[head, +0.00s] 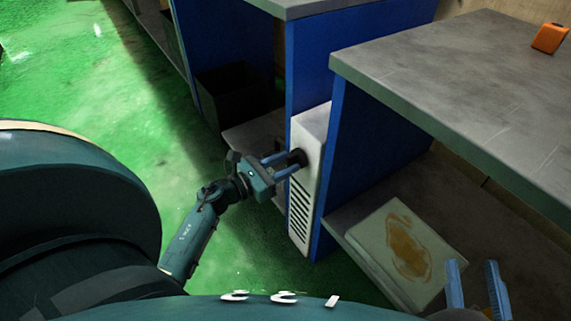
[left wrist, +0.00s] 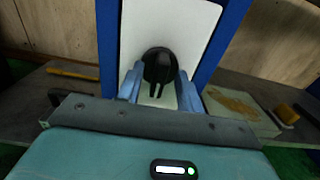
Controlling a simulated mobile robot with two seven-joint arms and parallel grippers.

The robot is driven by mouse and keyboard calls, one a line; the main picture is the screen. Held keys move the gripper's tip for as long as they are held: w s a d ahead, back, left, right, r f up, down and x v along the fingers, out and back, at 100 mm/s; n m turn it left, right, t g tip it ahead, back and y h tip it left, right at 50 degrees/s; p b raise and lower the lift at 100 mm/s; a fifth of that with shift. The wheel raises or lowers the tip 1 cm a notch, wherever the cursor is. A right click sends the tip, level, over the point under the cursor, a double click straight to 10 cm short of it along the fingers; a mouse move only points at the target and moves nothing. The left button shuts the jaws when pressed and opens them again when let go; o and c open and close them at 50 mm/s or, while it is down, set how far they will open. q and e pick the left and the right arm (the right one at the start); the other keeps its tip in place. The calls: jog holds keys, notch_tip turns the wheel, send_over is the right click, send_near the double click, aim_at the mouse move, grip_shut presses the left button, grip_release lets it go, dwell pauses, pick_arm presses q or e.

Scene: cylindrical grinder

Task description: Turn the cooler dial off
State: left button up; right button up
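The cooler (head: 307,195) is a narrow white unit with a slotted grille, set against a blue panel. Its black round dial (head: 297,157) is on the upper part of its face. In the left wrist view the dial (left wrist: 159,66) has a raised grip pointing down in the picture. My left gripper (head: 286,166) is open, with its two blue fingers on either side of the dial; white panel shows between the fingers and the dial's lower part. Whether a fingertip touches the dial cannot be told. My right gripper (head: 477,268) is open and empty at the lower right.
A grey worktop (head: 460,90) on blue panels stands at the right, with an orange object (head: 549,38) on it. A stained pale box (head: 402,250) lies on the lower shelf. A dark bin (head: 238,97) stands behind the cooler. The green floor (head: 90,100) at left is clear.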

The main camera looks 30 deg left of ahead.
pick_arm(q)
jog(key=shift+w+d, duration=0.15)
jog(key=shift+w, duration=0.2)
jog(key=shift+c, duration=0.4)
grip_shut()
